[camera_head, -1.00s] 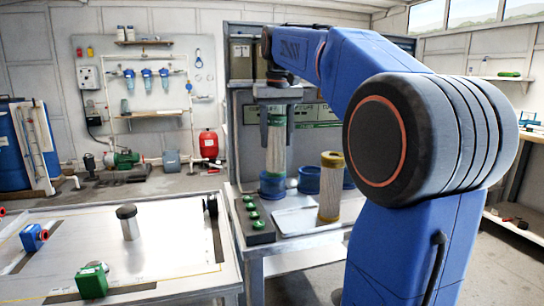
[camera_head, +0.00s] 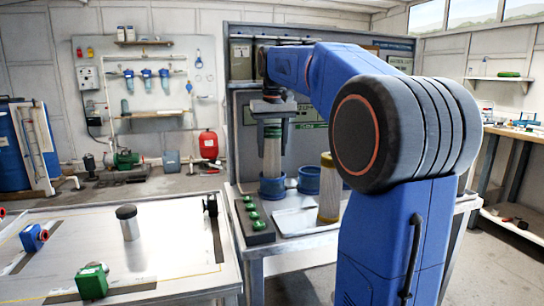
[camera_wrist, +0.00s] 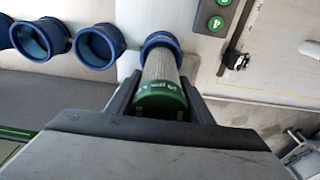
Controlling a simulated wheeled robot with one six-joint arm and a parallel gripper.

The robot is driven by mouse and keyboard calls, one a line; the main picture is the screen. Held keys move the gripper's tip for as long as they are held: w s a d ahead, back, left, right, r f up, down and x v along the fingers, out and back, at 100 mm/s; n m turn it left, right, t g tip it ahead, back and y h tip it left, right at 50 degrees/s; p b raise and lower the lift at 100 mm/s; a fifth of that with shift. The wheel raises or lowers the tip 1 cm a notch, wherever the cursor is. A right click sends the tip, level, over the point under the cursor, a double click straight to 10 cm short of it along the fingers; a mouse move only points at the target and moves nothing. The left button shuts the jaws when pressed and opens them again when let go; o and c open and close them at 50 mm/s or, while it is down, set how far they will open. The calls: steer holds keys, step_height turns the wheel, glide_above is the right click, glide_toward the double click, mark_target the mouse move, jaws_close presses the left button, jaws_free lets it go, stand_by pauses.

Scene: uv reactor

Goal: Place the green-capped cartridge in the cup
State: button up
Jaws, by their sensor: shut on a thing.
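My gripper (camera_head: 272,112) is shut on the green cap of the green-capped cartridge (camera_head: 272,157), a pale, ribbed cylinder held upright. The wrist view also shows the cartridge (camera_wrist: 161,72) between the fingers (camera_wrist: 160,105), its green cap nearest the camera. Its lower end is at the mouth of a blue cup (camera_head: 272,188), which also shows in the wrist view (camera_wrist: 160,38). The end overlaps the cup opening; how deep it sits inside is hidden. Two more blue cups stand beside this one in the wrist view (camera_wrist: 100,46) (camera_wrist: 40,39), and look empty.
A yellow-capped cartridge (camera_head: 328,200) stands upright right of the cups. A strip of green buttons (camera_head: 252,215) lies left of the cup. A table (camera_head: 165,255) at the left holds a metal cylinder (camera_head: 128,222) and a green block (camera_head: 91,281).

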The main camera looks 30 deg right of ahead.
mark_target(273, 128)
steer(key=shift+f, duration=1.3)
steer(key=shift+f, duration=0.15)
steer(key=o, duration=1.2)
steer(key=r, duration=0.4)
steer(key=s+r, duration=0.1)
steer(key=r, duration=0.7)
steer(key=shift+s+a+r, duration=0.1)
steer(key=shift+s+a, duration=0.1)
